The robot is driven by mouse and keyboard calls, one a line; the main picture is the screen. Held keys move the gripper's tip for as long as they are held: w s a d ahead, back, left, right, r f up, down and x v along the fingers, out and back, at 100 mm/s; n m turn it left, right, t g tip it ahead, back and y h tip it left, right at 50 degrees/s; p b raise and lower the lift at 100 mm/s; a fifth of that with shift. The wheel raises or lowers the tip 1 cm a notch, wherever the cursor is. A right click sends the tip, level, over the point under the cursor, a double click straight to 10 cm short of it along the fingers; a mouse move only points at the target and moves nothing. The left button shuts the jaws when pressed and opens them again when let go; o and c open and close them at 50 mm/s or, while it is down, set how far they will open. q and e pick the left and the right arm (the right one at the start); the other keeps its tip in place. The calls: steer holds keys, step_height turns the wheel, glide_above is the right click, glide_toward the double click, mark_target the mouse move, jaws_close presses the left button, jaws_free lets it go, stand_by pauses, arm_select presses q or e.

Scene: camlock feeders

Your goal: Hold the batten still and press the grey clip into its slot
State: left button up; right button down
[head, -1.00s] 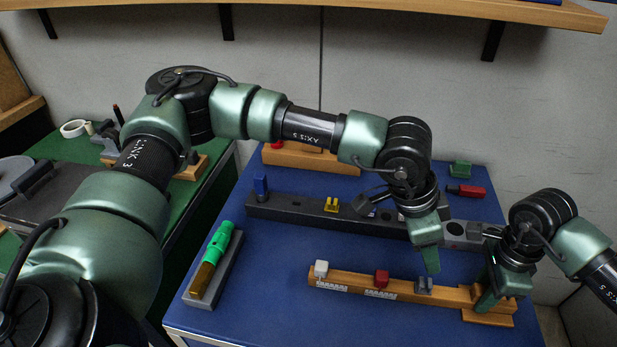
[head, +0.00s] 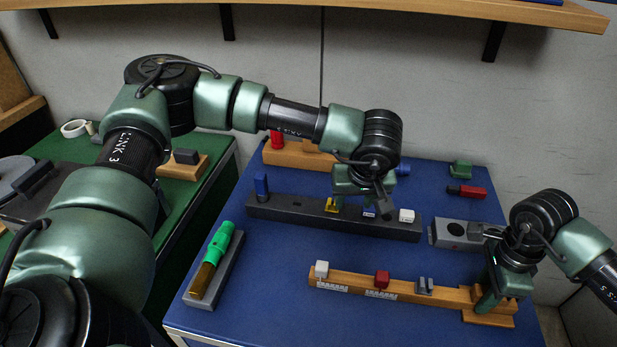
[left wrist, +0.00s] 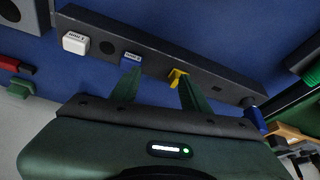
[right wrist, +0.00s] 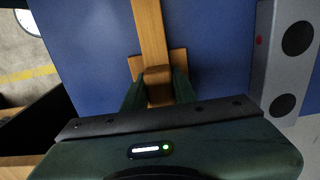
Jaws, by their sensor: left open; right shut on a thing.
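The wooden batten (head: 345,281) lies along the front of the blue table. It carries a white clip (head: 321,268), a red clip (head: 382,278) and the grey clip (head: 424,286), which stands upright near its right part. I cannot tell how deep the grey clip sits. My right gripper (head: 489,298) is shut on the batten's right end; the right wrist view shows its fingers around the wood (right wrist: 158,78). My left gripper (left wrist: 158,82) is open and empty over the dark rail, its fingertips near the yellow clip (left wrist: 177,78) and a blue clip (left wrist: 131,60).
The dark rail (head: 290,209) also bears a white block (head: 407,215) and a tall blue piece (head: 261,186). A grey plate with holes (head: 450,232) lies to its right. A green and brown tool (head: 215,255) rests in a grey tray at left. Table between rail and batten is clear.

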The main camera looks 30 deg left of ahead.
arm_select(q)
steer(key=a+n+g, duration=0.1)
steer(key=a+n, duration=0.2)
steer(key=a+n+g+y, duration=0.1)
steer(key=a+n, duration=0.3)
steer(key=a+r+n+g+y, duration=0.1)
steer(key=a+n+g, duration=0.1)
steer(key=a+n, duration=0.1)
steer(key=shift+s+a+n, duration=0.2)
steer(key=shift+s+n, duration=0.05)
steer(key=shift+n, duration=0.45)
steer(key=shift+s+a+r+n, duration=0.1)
steer(key=shift+a+n, duration=0.3)
steer(key=shift+n, duration=0.1)
step_height(320, 180, up, 4)
steer(key=shift+f, duration=0.1)
arm_select(e)
jaws_free()
steer(key=shift+r, duration=0.1)
